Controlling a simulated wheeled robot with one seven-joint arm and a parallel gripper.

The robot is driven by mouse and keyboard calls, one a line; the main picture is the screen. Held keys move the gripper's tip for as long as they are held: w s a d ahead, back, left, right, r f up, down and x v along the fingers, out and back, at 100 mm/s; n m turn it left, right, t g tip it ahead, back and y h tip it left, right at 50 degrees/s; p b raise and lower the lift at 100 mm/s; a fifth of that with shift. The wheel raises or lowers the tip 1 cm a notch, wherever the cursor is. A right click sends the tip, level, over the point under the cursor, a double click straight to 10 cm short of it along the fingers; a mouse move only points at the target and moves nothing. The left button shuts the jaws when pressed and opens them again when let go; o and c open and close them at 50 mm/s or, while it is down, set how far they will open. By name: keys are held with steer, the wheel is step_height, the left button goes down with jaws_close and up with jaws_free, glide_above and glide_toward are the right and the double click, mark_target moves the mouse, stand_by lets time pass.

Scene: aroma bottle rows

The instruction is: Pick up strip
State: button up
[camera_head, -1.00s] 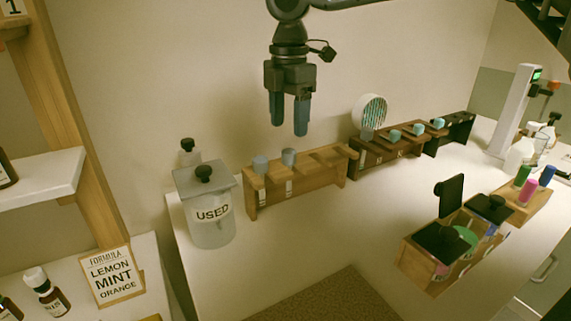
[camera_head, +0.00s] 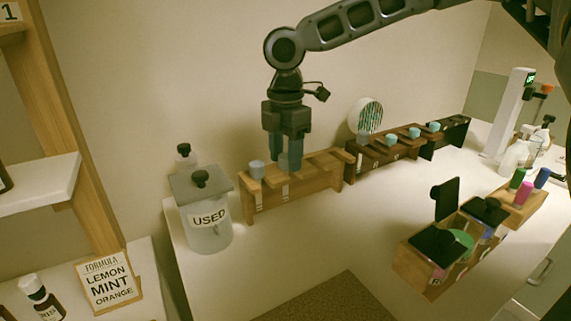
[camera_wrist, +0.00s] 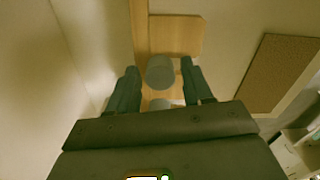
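A light wooden rack (camera_head: 315,181) holds two grey round-topped pieces. I cannot make out which part is the strip. The left grey piece (camera_head: 257,168) stands clear of my gripper. The right grey piece (camera_head: 284,162) is largely hidden behind my fingers. My gripper (camera_head: 286,163) points down over the rack at the right piece. In the wrist view, the fingers (camera_wrist: 158,82) are apart.
A jar marked USED (camera_head: 208,219) with a lid stands left of the rack. A dark rack (camera_head: 385,150) with teal pieces and a round striped thing (camera_head: 366,115) stand right. An open wooden box (camera_head: 432,262) is front right. The white counter front (camera_head: 320,235) is clear.

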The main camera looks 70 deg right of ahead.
steer(key=c, duration=0.7)
steer(key=shift+o, duration=0.2)
steer(key=shift+r, duration=0.1)
step_height(320, 180, up, 18)
steer(key=shift+p, duration=0.45)
